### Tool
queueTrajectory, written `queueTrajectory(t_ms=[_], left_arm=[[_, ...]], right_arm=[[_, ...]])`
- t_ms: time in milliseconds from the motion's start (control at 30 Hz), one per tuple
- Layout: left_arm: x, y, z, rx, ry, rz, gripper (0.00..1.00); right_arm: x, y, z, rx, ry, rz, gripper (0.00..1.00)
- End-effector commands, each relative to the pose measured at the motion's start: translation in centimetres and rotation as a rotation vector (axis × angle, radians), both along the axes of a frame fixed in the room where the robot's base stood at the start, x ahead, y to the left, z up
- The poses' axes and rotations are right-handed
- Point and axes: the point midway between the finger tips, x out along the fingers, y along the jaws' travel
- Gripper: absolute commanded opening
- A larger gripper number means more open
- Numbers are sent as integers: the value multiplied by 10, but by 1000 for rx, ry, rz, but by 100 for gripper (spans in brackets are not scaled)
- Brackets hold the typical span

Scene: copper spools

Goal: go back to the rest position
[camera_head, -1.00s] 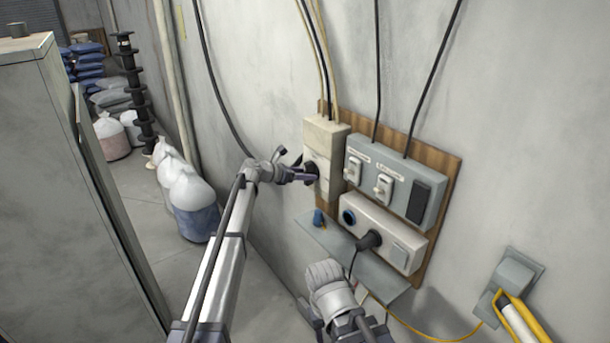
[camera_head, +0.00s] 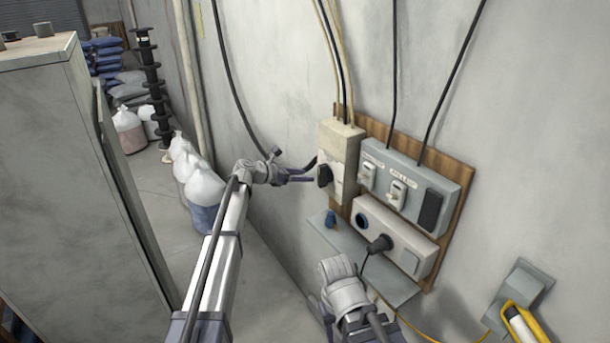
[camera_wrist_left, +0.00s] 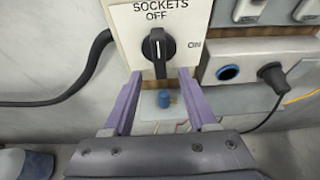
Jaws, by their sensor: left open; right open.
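My left gripper (camera_head: 303,176) is open in the head view, just in front of the cream switch box on the wall. In the left wrist view its two purple fingers (camera_wrist_left: 160,90) are apart, below and to either side of a black rotary knob (camera_wrist_left: 158,50), with nothing between them. The knob's white line points up at OFF on the plate marked SOCKETS. My right gripper (camera_head: 343,285) is low in the head view, in front of the shelf; its fingertips are hard to make out.
A grey switch unit (camera_head: 412,190) and a socket box (camera_head: 400,240) with a black plug (camera_head: 380,244) are on a wooden board. A small blue object (camera_head: 331,220) is on the shelf (camera_head: 345,252) below. A grey cabinet (camera_head: 60,190) stands left.

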Motion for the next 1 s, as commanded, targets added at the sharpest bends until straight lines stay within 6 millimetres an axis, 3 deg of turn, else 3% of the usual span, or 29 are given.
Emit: queueTrajectory(t_ms=[167, 267, 400, 600, 800, 900, 1000], left_arm=[[-13, -8, -11, 45, -21, -35, 57], [-49, -29, -38, 171, -81, -139, 57], [-127, -61, -96, 448, -225, -404, 57], [-250, -78, -178, 830, -451, -901, 57], [-372, -57, -246, 1115, -653, -1499, 57], [-419, -38, -268, 1188, -722, -1783, 57], [-452, -20, -279, 1221, -763, -2010, 57]], right_arm=[[0, 0, -6, 0, 0, 0, 50], [0, 0, -19, 0, 0, 1, 50], [0, 0, -44, -1, -1, 2, 50], [0, 0, -81, 0, -1, 5, 50], [0, 0, -119, -1, -2, 8, 50], [1, 0, -134, -2, -2, 9, 50], [1, 0, -144, -2, -2, 10, 50]])
